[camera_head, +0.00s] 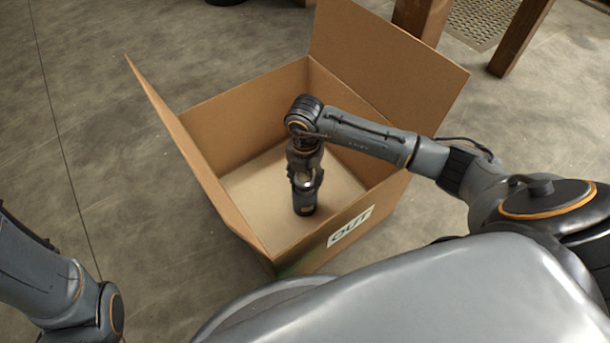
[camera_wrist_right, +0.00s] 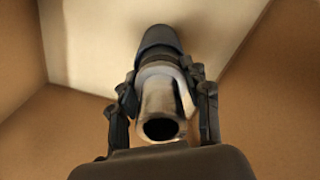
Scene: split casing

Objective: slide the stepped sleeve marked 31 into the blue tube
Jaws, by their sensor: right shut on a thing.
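My right gripper (camera_head: 305,178) points down inside the cardboard box and is shut on a round stepped piece. In the right wrist view, the two fingers of my right gripper (camera_wrist_right: 163,80) clasp its silver, hollow near section (camera_wrist_right: 158,105), whose dark open end faces the camera. In the head view, this dark end (camera_head: 305,203) hangs below the fingers, with a small brownish patch. I cannot read a 31 on it, so I cannot tell whether it is the sleeve. No blue tube shows. My left gripper is out of view.
The open cardboard box (camera_head: 235,115) has raised flaps and an OUT label (camera_head: 350,227) on its near wall. Its visible floor looks otherwise empty. Wooden posts (camera_head: 520,38) and a floor grate (camera_head: 480,22) are at the back right. Concrete floor is clear to the left.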

